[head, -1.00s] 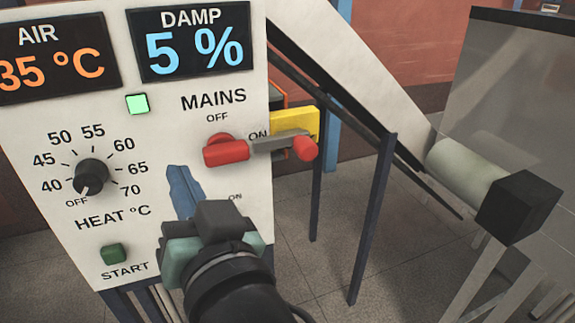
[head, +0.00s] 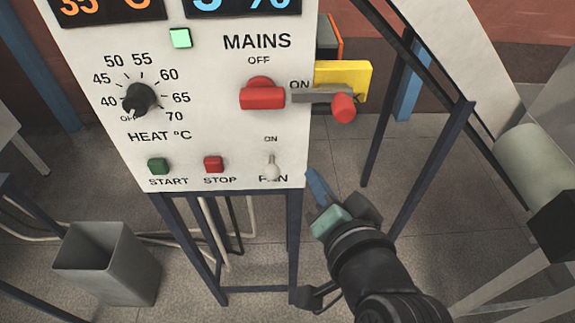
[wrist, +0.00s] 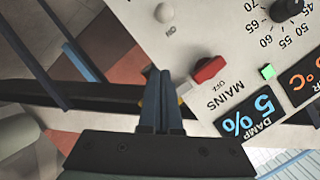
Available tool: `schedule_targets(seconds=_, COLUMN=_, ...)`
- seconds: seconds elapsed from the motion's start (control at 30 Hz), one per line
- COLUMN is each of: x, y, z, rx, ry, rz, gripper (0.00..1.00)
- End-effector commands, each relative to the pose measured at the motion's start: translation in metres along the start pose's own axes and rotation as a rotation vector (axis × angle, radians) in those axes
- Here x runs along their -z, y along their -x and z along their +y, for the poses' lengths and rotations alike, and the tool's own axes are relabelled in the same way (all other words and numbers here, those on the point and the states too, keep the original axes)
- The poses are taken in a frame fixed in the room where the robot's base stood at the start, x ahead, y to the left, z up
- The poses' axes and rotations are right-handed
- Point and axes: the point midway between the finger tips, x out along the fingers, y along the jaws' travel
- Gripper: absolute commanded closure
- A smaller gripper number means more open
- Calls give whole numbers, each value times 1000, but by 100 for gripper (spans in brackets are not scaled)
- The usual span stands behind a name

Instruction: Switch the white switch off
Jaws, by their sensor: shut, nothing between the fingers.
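The white switch (head: 271,168) is a small toggle low on the right of the white panel, below an ON label and over the FAN lettering. Its knob covers part of that lettering; I cannot tell surely which way the lever is thrown. In the wrist view the round white switch (wrist: 165,13) shows at the top, by an upside-down ON. My gripper (head: 316,183) is right of and slightly below the switch, past the panel's lower right corner, apart from it. Its blue fingers (wrist: 161,100) are closed together and empty.
A red mains handle (head: 262,96) and a grey lever with a red knob (head: 343,107) stick out above. A red STOP button (head: 213,164), green START button (head: 158,166) and heat dial (head: 138,99) lie left. A grey bin (head: 106,262) stands on the floor.

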Motion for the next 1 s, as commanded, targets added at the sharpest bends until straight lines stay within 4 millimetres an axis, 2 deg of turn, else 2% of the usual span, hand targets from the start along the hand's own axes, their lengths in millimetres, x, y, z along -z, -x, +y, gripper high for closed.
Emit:
schedule_targets(seconds=0.5, x=1, y=-90, z=-3, rx=0, ry=3, rz=-3, gripper=100)
schedule_targets(seconds=0.7, x=-28, y=-96, z=-2, rx=-1, ry=-1, rz=-3, gripper=100)
schedule_targets(seconds=1.0, x=-39, y=-99, z=-1, rx=1, ry=3, rz=1, gripper=100)
